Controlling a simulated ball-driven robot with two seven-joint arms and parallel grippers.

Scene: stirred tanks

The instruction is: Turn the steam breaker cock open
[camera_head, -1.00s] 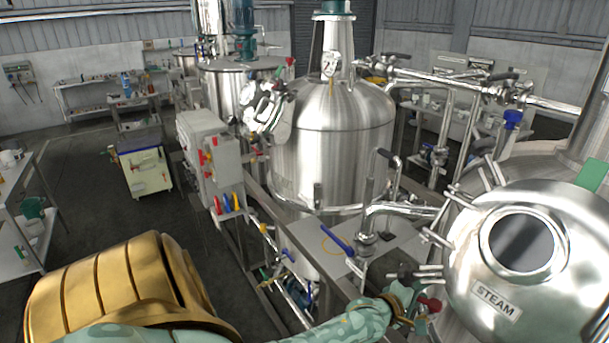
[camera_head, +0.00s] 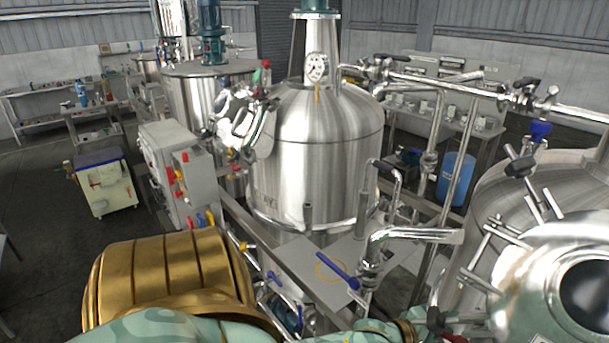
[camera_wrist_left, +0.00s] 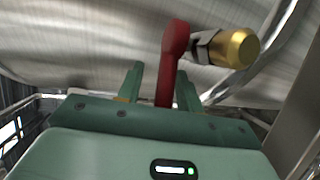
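The steam breaker cock has a red lever (camera_wrist_left: 173,60) and a brass-ended valve body (camera_wrist_left: 234,48) against a brushed steel vessel in the left wrist view. A small red part (camera_head: 437,319), likely the same lever, shows at the bottom of the head view beside the domed steel vessel (camera_head: 535,255). My left gripper (camera_wrist_left: 159,84) has its two green fingers apart, with the lever standing between them. The right finger is close to the lever; a gap shows on the left. Whether either finger touches is unclear. My right gripper is not in view.
A large steel tank (camera_head: 315,150) stands in the middle. Before it is a steel platform (camera_head: 300,262) with a blue-handled valve (camera_head: 338,270). Pipes and rod handles (camera_head: 485,255) crowd the space beside the domed vessel. A grey control box (camera_head: 178,165) stands left.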

